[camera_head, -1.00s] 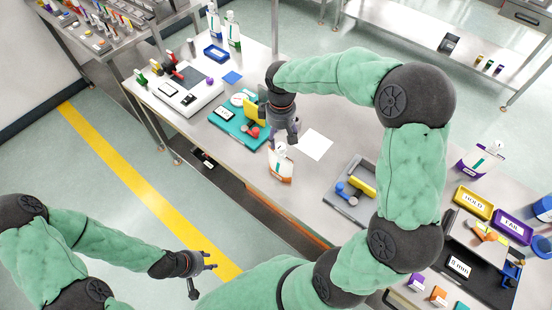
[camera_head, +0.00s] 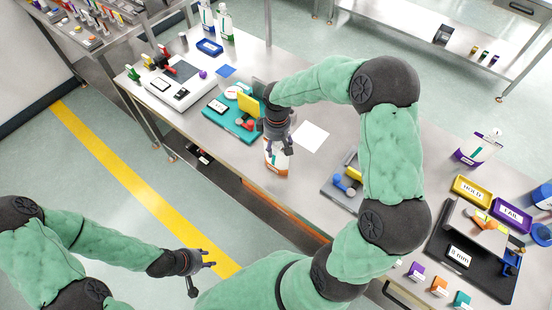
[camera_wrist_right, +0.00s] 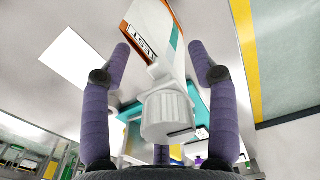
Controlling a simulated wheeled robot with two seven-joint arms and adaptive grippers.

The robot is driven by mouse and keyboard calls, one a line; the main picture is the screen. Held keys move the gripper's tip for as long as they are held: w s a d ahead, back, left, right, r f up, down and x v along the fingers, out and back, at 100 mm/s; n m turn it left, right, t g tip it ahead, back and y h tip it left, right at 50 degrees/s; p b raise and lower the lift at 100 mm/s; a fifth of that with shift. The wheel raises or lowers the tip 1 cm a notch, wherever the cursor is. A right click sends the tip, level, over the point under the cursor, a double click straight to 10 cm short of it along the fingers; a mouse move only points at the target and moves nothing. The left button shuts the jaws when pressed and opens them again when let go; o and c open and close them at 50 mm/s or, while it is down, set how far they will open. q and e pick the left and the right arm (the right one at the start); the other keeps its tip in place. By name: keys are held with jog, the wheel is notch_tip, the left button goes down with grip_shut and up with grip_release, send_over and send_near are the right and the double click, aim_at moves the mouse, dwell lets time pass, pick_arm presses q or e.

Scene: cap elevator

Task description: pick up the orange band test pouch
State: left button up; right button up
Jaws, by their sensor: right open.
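The orange band test pouch (camera_head: 275,166) stands near the table's front edge, white with an orange band low down. My right gripper (camera_head: 279,149) is directly above it in the head view and hides its top. In the right wrist view the pouch (camera_wrist_right: 157,40) lies between the two spread purple fingers (camera_wrist_right: 158,62), its pale ribbed cap (camera_wrist_right: 167,116) facing the camera. The fingers are open and show gaps on both sides of the pouch. My left gripper (camera_head: 206,270) is open and empty over the floor, away from the table.
A white sheet (camera_head: 312,136) lies right of the pouch. A teal tray (camera_head: 230,127) with small items is to its left, and a grey tray (camera_head: 335,193) with blue and yellow parts to its right.

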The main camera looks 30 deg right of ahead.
grip_shut()
jog(key=shift+r, duration=0.1)
jog(key=shift+r, duration=0.45)
notch_tip(320, 180, up, 2)
jog(key=shift+r+p, duration=0.15)
jog(key=shift+p, duration=0.25)
jog(key=s+r+p, duration=0.2)
jog(key=s+r, duration=0.7)
jog(key=s, duration=0.5)
jog(key=shift+d+r, duration=0.35)
jog(key=shift+d, duration=0.05)
